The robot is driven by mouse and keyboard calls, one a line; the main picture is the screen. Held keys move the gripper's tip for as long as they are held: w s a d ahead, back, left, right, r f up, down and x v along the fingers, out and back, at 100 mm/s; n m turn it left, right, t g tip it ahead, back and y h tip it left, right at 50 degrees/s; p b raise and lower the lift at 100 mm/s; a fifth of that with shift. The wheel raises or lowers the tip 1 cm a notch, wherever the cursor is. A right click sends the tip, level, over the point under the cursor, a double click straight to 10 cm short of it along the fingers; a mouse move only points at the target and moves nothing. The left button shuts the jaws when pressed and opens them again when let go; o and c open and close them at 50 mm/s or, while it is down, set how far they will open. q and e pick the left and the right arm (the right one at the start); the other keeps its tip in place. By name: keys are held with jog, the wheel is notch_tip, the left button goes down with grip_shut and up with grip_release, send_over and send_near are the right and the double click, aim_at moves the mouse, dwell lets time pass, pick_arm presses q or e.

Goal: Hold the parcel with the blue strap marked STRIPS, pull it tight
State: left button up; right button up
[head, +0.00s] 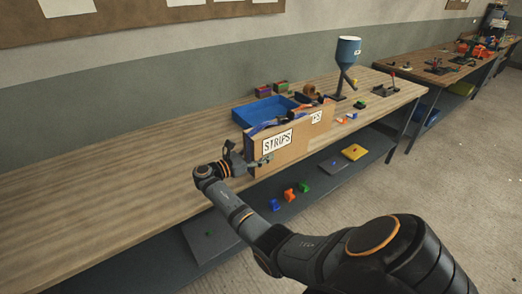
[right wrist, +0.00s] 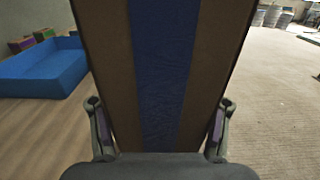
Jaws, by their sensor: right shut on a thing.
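The cardboard parcel marked STRIPS (head: 277,141) stands upright at the front edge of the workbench, its white label facing out. My right gripper (head: 247,157) is at its left end, shut on it with one finger on each side. In the right wrist view, the parcel's end (right wrist: 108,60) fills the space between the fingers (right wrist: 160,130), and the wide blue strap (right wrist: 163,70) runs along its middle. I cannot tell how tight the strap is. My left gripper is not in view.
A second labelled carton (head: 316,117) stands close to the parcel at right. A blue tray (head: 262,110) lies behind it. A blue funnel on a stand (head: 347,55) and small coloured pieces are farther right. The bench's left part (head: 90,215) is clear.

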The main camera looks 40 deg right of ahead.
aim_at(261, 170)
jog(key=shift+f+b, duration=2.95)
jog(key=shift+f, duration=1.5)
jog(key=o, duration=1.8)
jog(key=shift+c, duration=0.2)
jog(key=shift+a+f, duration=0.1)
jog(key=w+a, duration=0.2)
jog(key=a, duration=0.9)
jog(key=shift+a, duration=0.35)
